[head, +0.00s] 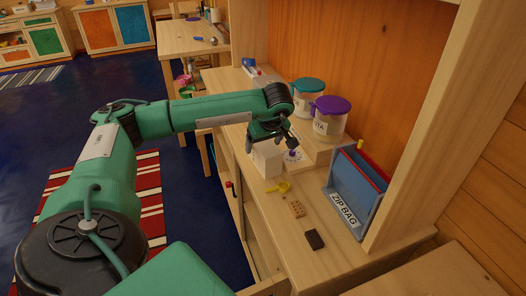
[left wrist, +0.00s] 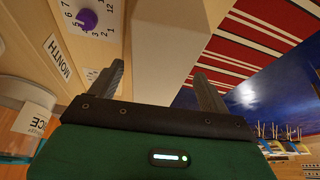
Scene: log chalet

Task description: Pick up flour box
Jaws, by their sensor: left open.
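A plain white box (head: 266,160), which I take for the flour box, stands on the wooden counter (head: 258,208); no lettering on it is readable. My left gripper (head: 271,138) is right over its top in the head view, pointing down and hiding part of it. In the left wrist view the white box (left wrist: 170,45) lies between the two spread fingers of my left gripper (left wrist: 160,75). The fingers are open, with a gap visible beside the right one; contact cannot be told. My right gripper is not in view.
Jars with a teal lid (head: 309,85) and a purple lid (head: 332,105) stand behind the box. A blue zip bag holder (head: 352,195) is to the right. A yellow scoop (head: 279,187), a tan block (head: 296,208) and a dark block (head: 314,239) lie in front.

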